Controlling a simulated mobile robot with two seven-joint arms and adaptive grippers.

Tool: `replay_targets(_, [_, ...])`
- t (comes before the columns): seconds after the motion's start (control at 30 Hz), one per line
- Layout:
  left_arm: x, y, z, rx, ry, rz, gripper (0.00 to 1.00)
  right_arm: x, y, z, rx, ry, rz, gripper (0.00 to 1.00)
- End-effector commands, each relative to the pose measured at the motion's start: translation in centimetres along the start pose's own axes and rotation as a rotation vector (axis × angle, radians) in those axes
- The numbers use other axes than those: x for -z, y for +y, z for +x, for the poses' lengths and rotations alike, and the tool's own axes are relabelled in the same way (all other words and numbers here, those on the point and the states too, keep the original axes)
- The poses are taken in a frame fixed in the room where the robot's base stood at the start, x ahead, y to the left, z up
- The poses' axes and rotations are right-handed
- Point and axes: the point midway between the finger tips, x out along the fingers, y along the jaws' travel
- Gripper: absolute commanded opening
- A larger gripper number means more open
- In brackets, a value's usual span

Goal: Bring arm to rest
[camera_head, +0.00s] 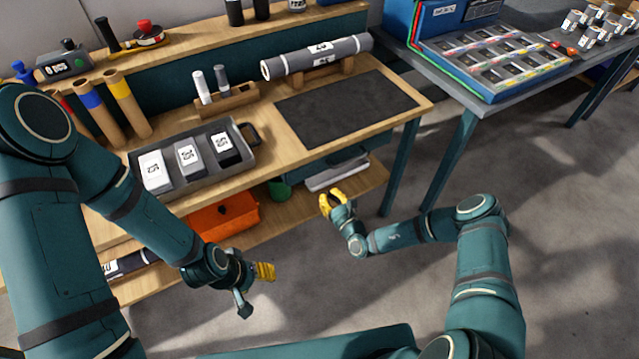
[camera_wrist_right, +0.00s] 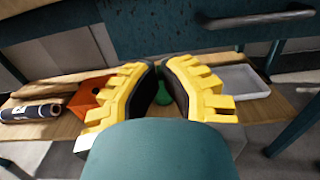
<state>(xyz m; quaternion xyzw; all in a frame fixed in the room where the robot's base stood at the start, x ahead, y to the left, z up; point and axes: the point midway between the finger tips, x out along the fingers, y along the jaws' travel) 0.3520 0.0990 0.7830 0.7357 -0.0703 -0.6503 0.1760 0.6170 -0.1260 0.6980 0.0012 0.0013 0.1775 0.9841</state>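My right gripper (camera_head: 332,202) has yellow fingers and hangs in front of the workbench's lower shelf, with nothing held. In the right wrist view its fingers (camera_wrist_right: 160,68) have a gap between their dark pads, narrow toward the tips, and a green object shows through it. My right arm bends in from the lower right. My left gripper (camera_head: 264,272) is at lower centre-left, in front of the bench, seen side on; its finger gap is hidden. A large grey roll (camera_head: 318,56) lies on a wooden cradle at the bench's back. A dark roll (camera_head: 130,264) lies on the lower shelf.
The wooden bench (camera_head: 270,140) holds a grey tray (camera_head: 252,162) of boxes and a dark mat (camera_head: 345,108). An orange box (camera_head: 222,216) and a green container (camera_head: 280,190) are below. A grey table (camera_head: 500,100) stands right. Floor at right (camera_head: 570,230) is clear.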

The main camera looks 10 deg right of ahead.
Motion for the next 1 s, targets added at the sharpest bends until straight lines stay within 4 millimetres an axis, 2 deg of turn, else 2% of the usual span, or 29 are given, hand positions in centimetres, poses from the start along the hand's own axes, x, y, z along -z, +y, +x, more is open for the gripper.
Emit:
replay_targets(0.1, [0.1,0.1,-0.3,0.001,0.002,-0.002,0.55,-0.1,0.0,-1.7,-0.001,0.001,0.000,0.00])
replay_targets(0.2, [0.2,0.1,-0.4,0.001,0.004,-0.003,0.55,-0.1,0.0,-2.4,0.000,0.000,-0.001,0.00])
replay_targets(0.57, [0.2,0.1,-0.5,0.001,0.005,-0.003,0.55,-0.2,0.5,-2.9,-0.020,-0.001,-0.005,0.00])
replay_targets(0.67, [0.2,0.1,-0.5,0.001,0.005,-0.003,0.55,-0.9,2.7,-2.9,-0.127,0.003,-0.021,0.00])
replay_targets(0.77, [0.2,0.1,-0.5,0.001,0.005,-0.003,0.55,-2.4,7.3,-3.7,-0.354,0.019,-0.071,0.00])
replay_targets(0.8, [0.2,0.1,-0.5,0.001,0.005,-0.003,0.55,-2.8,9.6,-4.6,-0.471,0.035,-0.102,0.00])
replay_targets(0.87, [0.2,0.1,-0.5,0.001,0.005,-0.003,0.55,-3.4,12.8,-6.5,-0.651,0.063,-0.161,0.00])
replay_targets(0.9, [0.2,0.1,-0.5,0.001,0.005,-0.003,0.55,-3.6,14.6,-8.1,-0.767,0.086,-0.208,0.00])
replay_targets(1.0, [0.2,0.1,-0.5,0.001,0.005,-0.003,0.55,-3.7,17.8,-12.4,-1.033,0.151,-0.347,0.00])
